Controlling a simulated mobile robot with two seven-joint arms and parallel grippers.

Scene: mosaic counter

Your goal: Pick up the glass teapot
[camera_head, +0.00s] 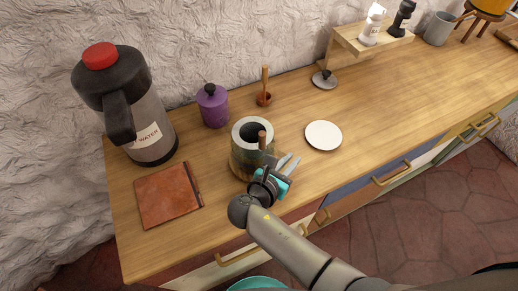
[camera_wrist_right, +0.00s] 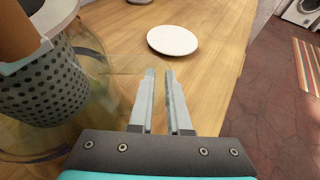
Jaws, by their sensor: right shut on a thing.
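The glass teapot (camera_head: 240,163) stands near the front edge of the wooden counter. It has see-through walls, a grey ring around a dark opening on top and a brown wooden part at its near right. In the right wrist view the teapot (camera_wrist_right: 40,135) fills the left side, with a dotted grey strainer inside. My right gripper (camera_head: 288,162) is at its right side, with the fingers nearly together, and also shows in the wrist view (camera_wrist_right: 160,75). It is shut on the teapot, though the clear glass part between the fingers is hard to see. My left gripper is not in view.
A water dispenser (camera_head: 150,120) and a brown leather book (camera_head: 168,195) are at the left. A purple jar (camera_head: 212,106) and a wooden-handled tool (camera_head: 264,96) stand behind. A white plate (camera_head: 323,135) lies to the right, with bare counter around it. A shelf (camera_head: 350,43) stands farther back.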

